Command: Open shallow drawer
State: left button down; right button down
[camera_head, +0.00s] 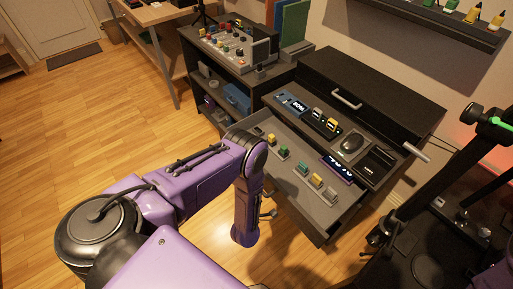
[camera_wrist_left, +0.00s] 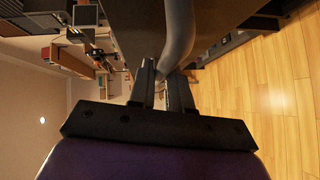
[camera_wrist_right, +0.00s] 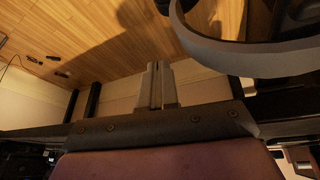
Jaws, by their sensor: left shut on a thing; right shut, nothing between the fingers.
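A shallow grey drawer (camera_head: 312,207) of the dark cabinet (camera_head: 395,92) stands pulled out in the head view, with several small coloured items inside. My left gripper (camera_wrist_left: 163,88) is shut on a grey curved handle (camera_wrist_left: 178,35) in the left wrist view. In the head view my purple left arm stands before the drawer front and hides much of its handle and the fingers. My right gripper (camera_wrist_right: 160,85) is shut and empty in the right wrist view; it is not clear in the head view.
A closed upper front has a grey handle (camera_head: 347,99). A control panel (camera_head: 228,48) stands on a shelf unit behind. A black rig (camera_head: 430,195) is at right. Wooden floor (camera_head: 90,125) is clear at left.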

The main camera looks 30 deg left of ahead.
pick_arm(q)
jog(key=shift+s+a, duration=0.15)
jog(key=shift+s, duration=0.75)
jog(key=c, duration=1.1)
grip_release()
jog(key=shift+w, duration=0.1)
jog(key=b+v, duration=0.1)
jog(key=v, duration=0.9)
jog(key=shift+s+b, duration=0.25)
jog(key=shift+b, duration=0.1)
